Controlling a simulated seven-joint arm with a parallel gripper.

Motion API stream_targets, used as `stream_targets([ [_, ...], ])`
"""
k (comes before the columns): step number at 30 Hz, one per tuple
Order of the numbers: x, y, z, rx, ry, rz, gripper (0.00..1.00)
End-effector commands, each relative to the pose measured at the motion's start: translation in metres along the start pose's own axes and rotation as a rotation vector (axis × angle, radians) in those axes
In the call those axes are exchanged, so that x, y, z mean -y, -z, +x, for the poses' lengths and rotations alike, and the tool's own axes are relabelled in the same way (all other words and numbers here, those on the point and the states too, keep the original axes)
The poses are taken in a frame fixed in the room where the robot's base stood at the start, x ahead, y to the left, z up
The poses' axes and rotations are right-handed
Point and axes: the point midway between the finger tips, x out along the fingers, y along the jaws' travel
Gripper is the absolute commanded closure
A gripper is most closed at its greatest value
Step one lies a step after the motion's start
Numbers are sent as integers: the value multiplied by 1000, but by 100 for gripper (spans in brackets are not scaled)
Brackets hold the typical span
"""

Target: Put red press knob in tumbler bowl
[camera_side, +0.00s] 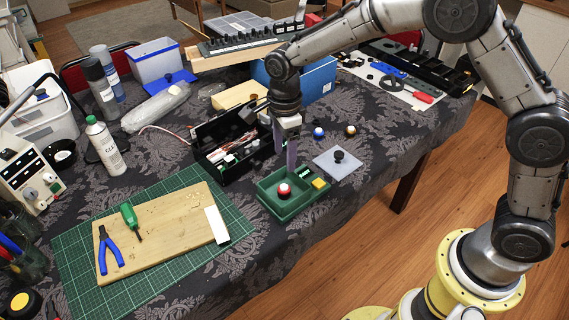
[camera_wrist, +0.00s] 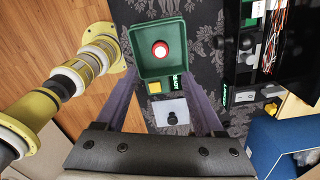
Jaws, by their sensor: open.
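The red press knob (camera_side: 285,189), with a white collar, sits inside a green open tray (camera_side: 289,210) in the side view. The wrist view shows the red knob (camera_wrist: 160,50) within the walls of the green tray (camera_wrist: 146,69). This tray is the only bowl-like holder near my gripper; I cannot tell if it is the tumbler bowl. My gripper (camera_side: 286,160) points down at the tray's back edge, fingers apart. In the wrist view my gripper (camera_wrist: 162,80) is empty between its fingers, with the knob beyond the fingertips.
A yellow button (camera_side: 319,183) and a green label sit at the tray's edge. A pale plate with a black knob (camera_side: 338,157) lies to the right. An open black toolbox (camera_side: 228,150) stands left of my gripper. A wooden board (camera_side: 165,228) lies on a green mat.

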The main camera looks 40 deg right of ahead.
Motion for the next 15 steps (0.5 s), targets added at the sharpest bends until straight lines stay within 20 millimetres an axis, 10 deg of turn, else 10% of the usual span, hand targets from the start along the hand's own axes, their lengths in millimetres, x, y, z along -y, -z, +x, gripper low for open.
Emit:
stream_targets([
  [10, -1, 2, -13, 4, 7, -16, 30],
  [15, -15, 26, -56, 26, 62, -200, 30],
])
